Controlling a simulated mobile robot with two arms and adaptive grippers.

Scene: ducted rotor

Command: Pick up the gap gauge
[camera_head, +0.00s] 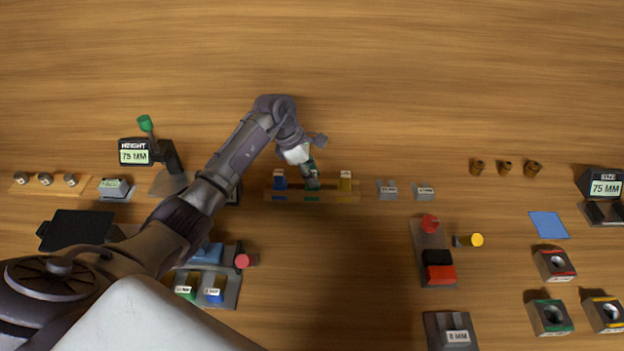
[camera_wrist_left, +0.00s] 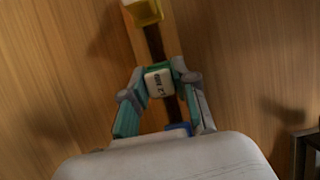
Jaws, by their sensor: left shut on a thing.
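A green gauge block (camera_wrist_left: 158,82) with a white label sits between my left gripper's fingers in the left wrist view; its print is too small to read surely. My left gripper (camera_head: 311,175) is shut on this green gauge (camera_head: 312,184) at the middle of the wooden rack (camera_head: 297,198). A blue gauge (camera_head: 280,182) stands to its left and a yellow gauge (camera_head: 345,184) to its right. Whether the green gauge still touches the rack is unclear. My right gripper does not show.
A height stand (camera_head: 168,183) reading 75 MM is left of the rack. Two small grey blocks (camera_head: 387,190) (camera_head: 424,192) stand to its right. A fixture with red and black parts (camera_head: 432,241) is nearer. The table behind the rack is clear.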

